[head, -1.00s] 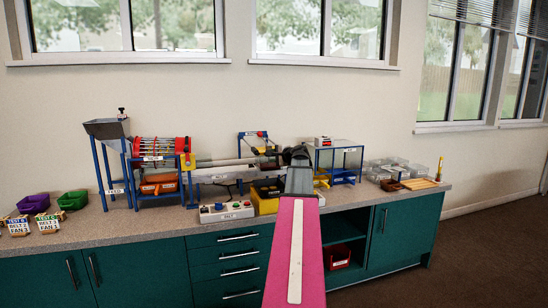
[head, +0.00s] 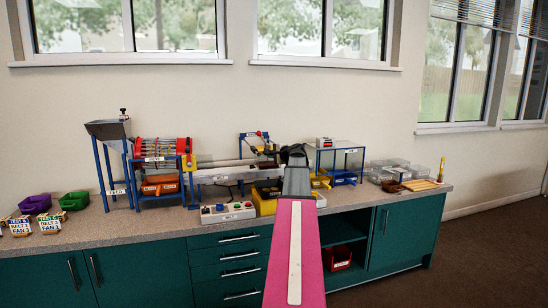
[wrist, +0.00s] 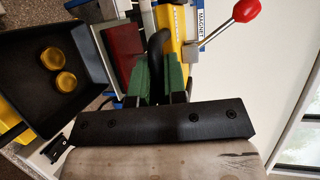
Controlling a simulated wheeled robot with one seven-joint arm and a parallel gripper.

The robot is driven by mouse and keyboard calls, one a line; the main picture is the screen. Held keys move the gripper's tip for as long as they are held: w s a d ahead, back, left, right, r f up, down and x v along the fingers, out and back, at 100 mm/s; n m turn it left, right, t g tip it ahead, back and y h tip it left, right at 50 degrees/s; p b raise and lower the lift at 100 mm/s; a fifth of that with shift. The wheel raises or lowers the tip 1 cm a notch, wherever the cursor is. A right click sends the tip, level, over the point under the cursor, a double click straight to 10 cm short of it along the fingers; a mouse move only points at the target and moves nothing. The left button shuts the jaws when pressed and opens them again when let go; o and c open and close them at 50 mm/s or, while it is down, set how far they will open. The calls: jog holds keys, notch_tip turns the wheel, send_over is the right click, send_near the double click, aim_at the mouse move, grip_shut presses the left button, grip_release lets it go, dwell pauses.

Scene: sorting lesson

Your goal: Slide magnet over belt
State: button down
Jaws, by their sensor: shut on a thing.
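My gripper (wrist: 160,82) has green finger pads closed on a black curved handle (wrist: 157,45) in the wrist view. A dark red block (wrist: 123,48) lies right beside the handle; whether they are one piece is hard to tell. A white MAGNET label (wrist: 201,22) is near them, by a yellow part. In the head view my gripper (head: 293,152) is at the right end of the grey conveyor belt (head: 222,163), partly hiding that end. A small blue magnet frame (head: 253,138) rises behind the belt. The contact between fingers and handle is hidden in the head view.
A lever with a red ball (wrist: 246,10) stands close to my fingers. A black tray (wrist: 82,105) holds two yellow round pieces. A control box (head: 227,211) is in front of the belt, a red drum (head: 160,149) to its left, and a clear-topped blue stand (head: 340,160) to its right.

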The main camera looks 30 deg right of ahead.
jog(key=shift+s, duration=0.1)
jog(key=c, duration=1.2)
grip_release()
jog(key=v, duration=1.1)
jog(key=shift+o, duration=0.4)
